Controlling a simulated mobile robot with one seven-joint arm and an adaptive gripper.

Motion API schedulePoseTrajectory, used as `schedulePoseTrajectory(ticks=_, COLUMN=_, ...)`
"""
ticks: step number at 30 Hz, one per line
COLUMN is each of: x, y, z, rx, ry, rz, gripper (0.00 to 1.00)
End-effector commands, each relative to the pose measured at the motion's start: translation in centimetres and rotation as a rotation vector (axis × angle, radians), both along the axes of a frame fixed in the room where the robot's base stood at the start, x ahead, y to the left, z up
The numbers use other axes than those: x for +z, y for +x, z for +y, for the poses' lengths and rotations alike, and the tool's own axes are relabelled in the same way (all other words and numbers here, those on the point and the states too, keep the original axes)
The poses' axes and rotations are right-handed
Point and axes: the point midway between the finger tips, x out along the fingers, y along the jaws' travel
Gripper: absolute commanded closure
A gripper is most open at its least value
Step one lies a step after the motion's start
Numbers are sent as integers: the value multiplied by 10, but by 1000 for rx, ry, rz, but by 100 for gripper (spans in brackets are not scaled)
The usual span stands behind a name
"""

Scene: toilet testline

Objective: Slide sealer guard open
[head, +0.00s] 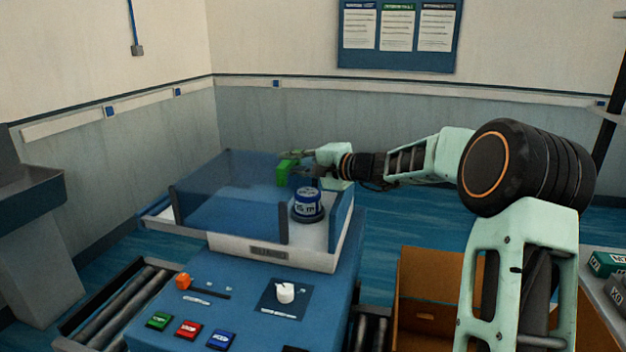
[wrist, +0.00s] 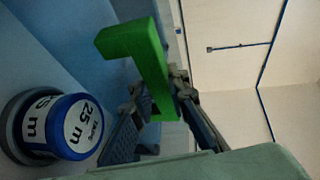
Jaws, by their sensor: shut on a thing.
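The sealer guard (head: 225,205) is a see-through blue cover on the sealer's white bed, over its left and middle part. Its green handle (head: 285,174) is at the guard's upper right side; it also shows as a green L-shaped bar in the wrist view (wrist: 128,42). My gripper (head: 303,160) reaches in from the right and is shut on the green handle. In the wrist view, the fingers (wrist: 160,108) are on both sides of the handle's lower end. The arm hides part of the guard's far right side.
A blue-and-white tape roll marked 25 m (head: 308,203) stands on a dark round base just below my gripper. The blue control panel (head: 245,300) in front has buttons and a white knob (head: 285,292). An open cardboard box (head: 425,290) stands at the right.

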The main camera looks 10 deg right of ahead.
Motion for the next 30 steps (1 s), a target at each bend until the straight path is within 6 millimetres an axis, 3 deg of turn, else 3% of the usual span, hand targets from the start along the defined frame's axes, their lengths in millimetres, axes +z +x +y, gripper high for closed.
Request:
schedulePoseTrajectory(ticks=3, x=-4, y=10, z=31, rx=8, ry=0, rz=-5, gripper=100)
schedulePoseTrajectory(ticks=12, x=0, y=33, z=85, rx=7, ry=1, rz=-5, gripper=100)
schedulePoseTrajectory(ticks=18, x=1, y=39, z=99, rx=5, ry=0, rz=-2, gripper=100)
schedulePoseTrajectory(ticks=30, x=2, y=40, z=100, rx=4, ry=1, rz=-1, gripper=100)
